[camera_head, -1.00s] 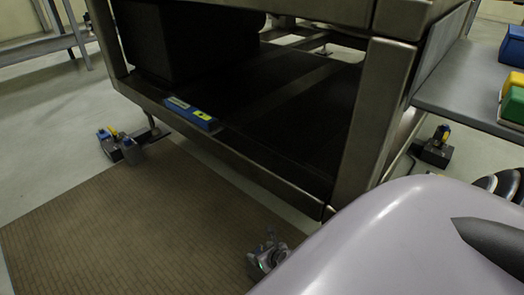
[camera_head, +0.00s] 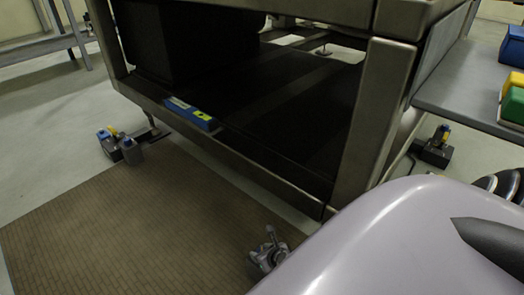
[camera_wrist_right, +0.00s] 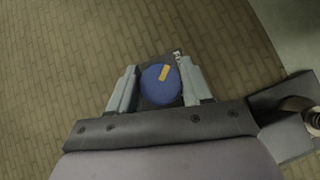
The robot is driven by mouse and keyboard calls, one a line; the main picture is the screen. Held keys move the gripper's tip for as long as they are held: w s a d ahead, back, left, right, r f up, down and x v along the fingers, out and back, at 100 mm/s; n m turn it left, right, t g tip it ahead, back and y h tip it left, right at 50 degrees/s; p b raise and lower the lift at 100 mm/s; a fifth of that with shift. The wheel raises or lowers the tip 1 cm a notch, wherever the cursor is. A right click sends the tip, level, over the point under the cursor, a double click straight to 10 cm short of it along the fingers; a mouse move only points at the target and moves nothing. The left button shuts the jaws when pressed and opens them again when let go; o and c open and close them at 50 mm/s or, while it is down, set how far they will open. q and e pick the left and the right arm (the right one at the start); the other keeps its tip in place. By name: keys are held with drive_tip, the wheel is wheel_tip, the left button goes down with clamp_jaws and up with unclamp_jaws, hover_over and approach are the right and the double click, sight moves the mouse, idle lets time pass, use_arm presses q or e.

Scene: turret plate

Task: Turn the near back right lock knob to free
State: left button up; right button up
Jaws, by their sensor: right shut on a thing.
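A round blue knob (camera_wrist_right: 157,90) with a yellow-orange pointer bar sits on a dark block in the right wrist view. The bar lies slanted, running toward the picture's upper right. My right gripper (camera_wrist_right: 156,80) has its two grey fingers on either side of the knob and is shut on it. In the head view my right gripper (camera_head: 268,250) shows low at the mat's edge, partly behind my pale body. It hides the held knob there. My left gripper is not in view.
A metal frame with a dark lower deck (camera_head: 290,100) stands ahead. A blue device (camera_head: 192,114) lies on its front rail. Lock units stand at its left foot (camera_head: 122,148) and right side (camera_head: 434,148). A brown mat (camera_head: 130,225) covers the near floor.

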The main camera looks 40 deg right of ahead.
idle(0.8)
drive_tip(key=o, duration=1)
drive_tip(key=shift+s+r+p, duration=0.35)
drive_tip(key=shift+r+p, duration=0.15)
drive_tip(key=shift+p, duration=0.1)
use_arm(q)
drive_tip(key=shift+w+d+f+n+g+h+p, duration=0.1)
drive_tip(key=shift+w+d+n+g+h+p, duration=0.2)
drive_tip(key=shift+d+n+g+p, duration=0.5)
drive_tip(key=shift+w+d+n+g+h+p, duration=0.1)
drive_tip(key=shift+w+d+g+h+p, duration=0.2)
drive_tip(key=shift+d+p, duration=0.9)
use_arm(e)
drive_tip(key=shift+p+v, duration=0.3)
drive_tip(key=shift+v, duration=2.7)
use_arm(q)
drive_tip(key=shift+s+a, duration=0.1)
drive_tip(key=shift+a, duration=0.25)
use_arm(e)
drive_tip(key=shift+f, duration=0.15)
